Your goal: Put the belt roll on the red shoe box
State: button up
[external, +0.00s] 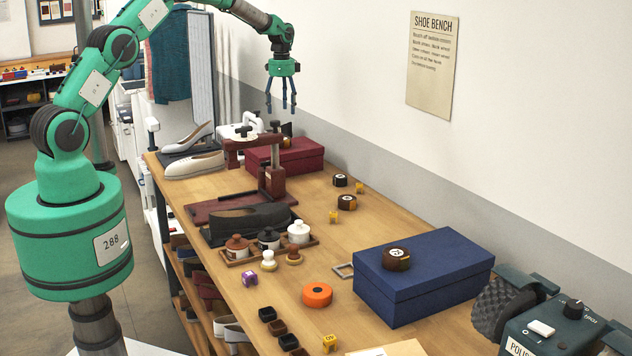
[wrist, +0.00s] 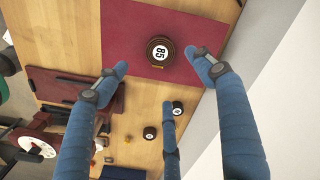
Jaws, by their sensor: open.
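The red shoe box (external: 303,157) stands against the wall at the far end of the bench; its lid fills the top of the wrist view (wrist: 122,30). A dark brown belt roll marked 85 (wrist: 158,52) shows over the lid in the wrist view, label facing the camera. In the external view the roll (external: 287,129) is small and partly covered; I cannot tell whether it rests on the lid or is slightly above it. My gripper (external: 282,108) hangs over the box. Its blue fingers (wrist: 163,77) are spread around the roll's outline, apart from it.
Other dark rolls lie on the bench (external: 347,202) and on the blue box (external: 435,270). A red press (external: 272,180) stands left of the red box.

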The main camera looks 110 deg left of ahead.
dwell(0.3)
jog(key=w+d+r, duration=0.6)
jog(key=d+r, duration=0.1)
jog(key=d, duration=0.3)
jog(key=w+d+r+t+y, duration=0.1)
jog(key=w+d+r, duration=0.5)
jog(key=d, duration=0.3)
jog(key=w+d+r, duration=0.5)
jog(key=d+r, duration=0.2)
jog(key=d, duration=0.3)
jog(key=w+d+r+m+t, duration=0.1)
jog(key=d+r, duration=0.2)
jog(key=d, duration=0.4)
jog(key=w+d+r, duration=0.1)
jog(key=d+r, duration=0.2)
jog(key=d, duration=0.4)
jog(key=s+d+r+t, duration=0.15)
jog(key=s+d, duration=0.25)
jog(key=d, duration=0.8)
jog(key=s+d+r, duration=0.2)
jog(key=s+d, duration=0.2)
jog(key=d, duration=0.8)
jog(key=s+d+f+m+t+h, duration=0.1)
jog(key=s+d+f, duration=0.3)
jog(key=s+d, duration=1)
jog(key=shift+d+f+t, duration=0.15)
jog(key=shift+d+t, duration=0.4)
jog(key=shift+d, duration=0.25)
